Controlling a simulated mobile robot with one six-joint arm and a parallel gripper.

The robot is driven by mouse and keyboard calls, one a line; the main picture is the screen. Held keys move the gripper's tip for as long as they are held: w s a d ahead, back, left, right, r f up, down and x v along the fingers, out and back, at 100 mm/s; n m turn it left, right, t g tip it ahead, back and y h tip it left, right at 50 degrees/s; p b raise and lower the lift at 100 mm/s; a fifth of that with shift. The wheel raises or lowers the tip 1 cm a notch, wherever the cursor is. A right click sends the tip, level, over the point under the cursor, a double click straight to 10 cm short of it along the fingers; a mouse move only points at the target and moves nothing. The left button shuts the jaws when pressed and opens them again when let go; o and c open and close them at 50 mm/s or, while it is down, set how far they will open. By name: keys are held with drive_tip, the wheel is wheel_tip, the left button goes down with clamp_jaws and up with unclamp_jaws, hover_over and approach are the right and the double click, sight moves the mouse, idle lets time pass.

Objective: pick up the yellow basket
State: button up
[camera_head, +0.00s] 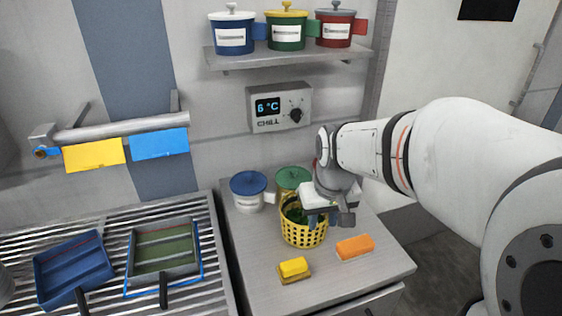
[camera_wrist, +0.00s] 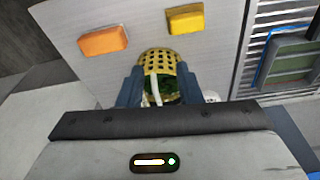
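The yellow basket (camera_head: 303,235) is a round, perforated tub standing on the metal counter in the head view, with dark green leaves (camera_head: 296,213) inside. My gripper (camera_head: 328,217) is at its upper right rim and hides part of it. In the wrist view the basket (camera_wrist: 158,60) shows between and just beyond the two blue-grey fingers of my gripper (camera_wrist: 158,90). The fingers are wide apart, one on each side of it. I cannot tell whether either finger touches it. A pale strip crosses the leaves there; the basket's near side is hidden.
A yellow block (camera_head: 293,268) and an orange block (camera_head: 355,247) lie in front of the basket. Blue (camera_head: 73,268) and green (camera_head: 165,250) trays sit on the slatted rack at left.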

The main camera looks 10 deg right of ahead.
drive_tip(key=shift+n+g, duration=0.3)
drive_tip(key=shift+n, duration=0.4)
drive_tip(key=w+p, duration=0.1)
drive_tip(key=w, duration=0.3)
drive_tip(key=w+p, duration=0.1)
drive_tip(key=w, duration=0.4)
drive_tip(key=w+f+p, duration=0.1)
drive_tip(key=w+p, duration=0.1)
drive_tip(key=w, duration=0.3)
drive_tip(key=shift+d+f, duration=0.1)
drive_tip(key=shift+d, duration=0.2)
drive_tip(key=shift+w+a+f+p, duration=0.1)
drive_tip(key=shift+w+f+p, duration=0.15)
drive_tip(key=shift+f, duration=1.05)
drive_tip(key=shift+w+a+f+p, duration=0.1)
drive_tip(key=shift+w+f+p, duration=0.15)
drive_tip(key=shift+f, duration=1.05)
drive_tip(key=shift+w+a+f+p, duration=0.15)
drive_tip(key=shift+f+p, duration=0.15)
drive_tip(key=shift+f, duration=1)
clamp_jaws()
drive_tip(key=shift+r, duration=0.1)
